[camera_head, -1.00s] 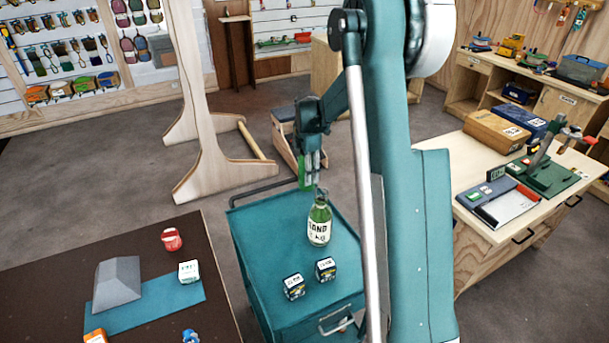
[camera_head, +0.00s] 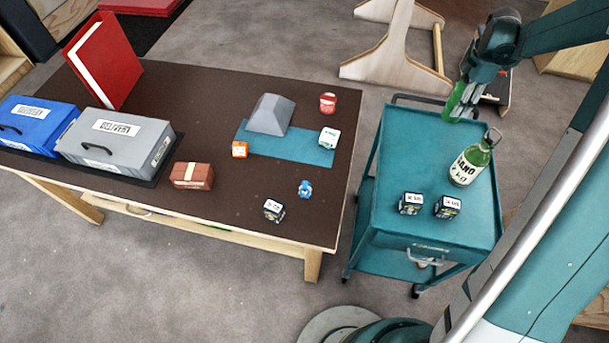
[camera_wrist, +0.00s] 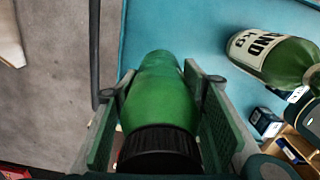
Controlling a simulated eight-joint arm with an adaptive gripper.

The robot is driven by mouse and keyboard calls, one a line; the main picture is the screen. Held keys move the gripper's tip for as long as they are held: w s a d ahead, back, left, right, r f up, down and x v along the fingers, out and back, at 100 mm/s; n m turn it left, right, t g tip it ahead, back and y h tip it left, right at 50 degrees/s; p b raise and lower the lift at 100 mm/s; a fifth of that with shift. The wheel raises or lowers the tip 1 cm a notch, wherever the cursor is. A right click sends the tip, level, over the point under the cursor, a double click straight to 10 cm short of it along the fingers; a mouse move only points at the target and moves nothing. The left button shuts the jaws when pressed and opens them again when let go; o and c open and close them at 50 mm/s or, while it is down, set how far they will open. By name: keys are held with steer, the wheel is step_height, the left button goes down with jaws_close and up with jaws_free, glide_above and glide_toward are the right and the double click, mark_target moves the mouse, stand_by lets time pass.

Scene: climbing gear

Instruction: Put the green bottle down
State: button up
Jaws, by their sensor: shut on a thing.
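My gripper (camera_head: 468,92) is shut on a green bottle (camera_head: 456,104) at the far edge of the teal cart (camera_head: 405,135). In the wrist view the held green bottle (camera_wrist: 162,92) has a black cap (camera_wrist: 160,148) toward the camera and lies between both jaws. Its far end overlaps the cart top in that view. I cannot tell whether it touches the cart.
Two small dark boxes, one at the left (camera_head: 410,203) and one at the right (camera_head: 447,207), stand on the cart's near part. The cart's left and back-left top is clear. A brown table (camera_head: 230,215) with cases and small items stands left. A wooden stand (camera_head: 395,45) is behind.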

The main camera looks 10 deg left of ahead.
steer(key=s+a+f+n, duration=0.1)
steer(key=s+a+n, duration=0.15)
steer(key=a, duration=0.85)
steer(key=s+a+n, duration=0.2)
steer(key=s+a, duration=0.2)
steer(key=a, duration=0.8)
steer(key=s+a+f+n, duration=0.1)
steer(key=s+a+n, duration=0.15)
steer(key=a, duration=0.85)
steer(key=s+a+f+n, duration=0.1)
steer(key=s+a+n, duration=0.6)
steer(key=s+a, duration=1.5)
steer(key=shift+s+a, duration=0.4)
steer(key=shift+a, duration=0.75)
steer(key=shift+f, duration=0.2)
steer(key=shift+f, duration=2.85)
steer(key=shift+f, duration=0.1)
steer(key=shift+f+b, duration=0.3)
steer(key=shift+f, duration=1.65)
steer(key=shift+f, duration=0.2)
